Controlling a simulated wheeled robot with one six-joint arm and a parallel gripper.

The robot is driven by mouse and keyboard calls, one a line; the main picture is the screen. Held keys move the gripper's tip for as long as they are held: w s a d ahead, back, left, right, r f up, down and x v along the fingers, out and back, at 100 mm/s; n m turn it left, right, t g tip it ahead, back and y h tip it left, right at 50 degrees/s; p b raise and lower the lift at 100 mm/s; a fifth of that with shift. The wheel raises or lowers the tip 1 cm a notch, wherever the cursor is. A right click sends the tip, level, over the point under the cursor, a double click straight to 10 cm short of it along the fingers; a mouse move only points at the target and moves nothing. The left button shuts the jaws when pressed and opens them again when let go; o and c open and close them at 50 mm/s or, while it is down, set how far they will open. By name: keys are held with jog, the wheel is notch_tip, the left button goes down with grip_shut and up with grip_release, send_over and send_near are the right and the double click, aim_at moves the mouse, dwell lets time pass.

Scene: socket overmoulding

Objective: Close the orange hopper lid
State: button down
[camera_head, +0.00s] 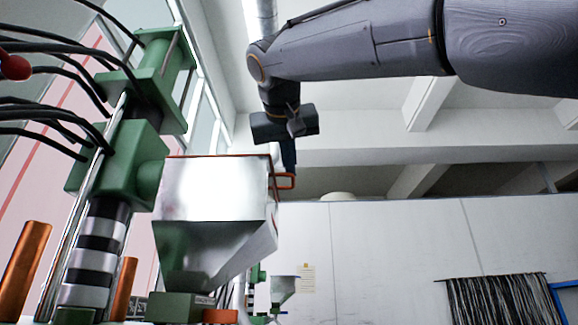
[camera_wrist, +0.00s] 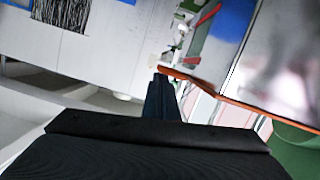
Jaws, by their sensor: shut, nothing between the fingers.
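The metal hopper (camera_head: 215,195) stands on the green machine at left in the head view. A thin orange-red edge of the lid (camera_head: 215,156) runs along its top; no panel shows raised above it. An orange handle (camera_head: 285,181) sticks out at the hopper's right side. My gripper (camera_head: 289,172) points down by this handle, shut and empty. In the wrist view, the shut fingers (camera_wrist: 162,95) are close to the end of an orange edge (camera_wrist: 225,93) beside the hopper's shiny wall (camera_wrist: 275,65). I cannot tell whether they touch it.
The green machine (camera_head: 115,155) with black hoses and chrome rods fills the left of the head view. A second, smaller hopper (camera_head: 284,288) stands farther back. A dark strip curtain (camera_head: 500,300) hangs at lower right. The space right of my gripper is free.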

jog(key=shift+w+a+f, duration=0.1)
jog(key=shift+f, duration=0.25)
jog(key=shift+r+p, duration=0.65)
jog(key=shift+p, duration=0.1)
jog(key=r+p, duration=0.3)
jog(key=shift+a+r, duration=0.1)
jog(key=shift+a, duration=0.2)
jog(key=v, duration=1)
jog(key=shift+b, duration=0.35)
jog(key=shift+a+r, duration=0.15)
